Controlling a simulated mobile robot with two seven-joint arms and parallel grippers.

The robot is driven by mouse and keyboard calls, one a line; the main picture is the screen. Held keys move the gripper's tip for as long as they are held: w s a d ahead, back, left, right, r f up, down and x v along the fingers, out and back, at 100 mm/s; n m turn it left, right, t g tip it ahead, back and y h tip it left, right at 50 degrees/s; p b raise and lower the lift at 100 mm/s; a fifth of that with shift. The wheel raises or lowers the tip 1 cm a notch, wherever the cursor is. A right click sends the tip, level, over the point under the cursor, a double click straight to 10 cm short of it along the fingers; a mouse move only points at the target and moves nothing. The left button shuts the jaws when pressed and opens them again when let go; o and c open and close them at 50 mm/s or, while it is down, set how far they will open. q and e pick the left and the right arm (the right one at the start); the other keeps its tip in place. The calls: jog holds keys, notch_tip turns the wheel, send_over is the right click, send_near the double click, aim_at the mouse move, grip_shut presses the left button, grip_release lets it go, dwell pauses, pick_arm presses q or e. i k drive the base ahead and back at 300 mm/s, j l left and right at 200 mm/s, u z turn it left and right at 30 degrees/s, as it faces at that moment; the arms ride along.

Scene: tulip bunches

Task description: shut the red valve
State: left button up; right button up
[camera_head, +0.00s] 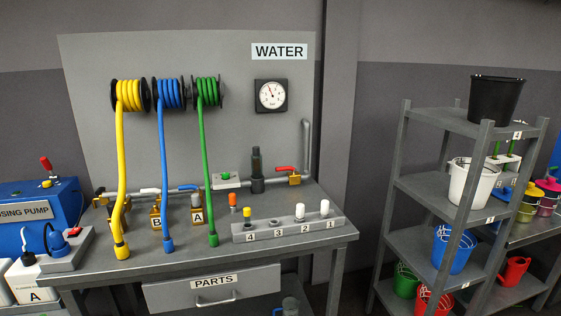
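A valve with a red lever handle (286,168) stands at the back right of the grey workbench, by the end of a grey pipe. Its brass body (294,180) sits below the handle. The handle points left from the body and looks roughly level, in line with the pipe. Neither of my grippers is in view.
A dark upright fitting (256,170) stands just left of the red valve. Yellow (122,190), blue (165,180) and green (208,170) hoses hang from reels to the bench. A numbered block (288,229) lies in front. A shelf (430,190) with buckets stands right.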

aim_at(282, 168)
jog(key=i+l+z, duration=0.2)
jog(key=i+l, duration=0.15)
jog(key=i+l+z, duration=0.15)
jog(key=i+l, duration=0.15)
jog(key=i, duration=0.2)
jog(key=i+l+z, duration=0.2)
jog(key=i, duration=0.25)
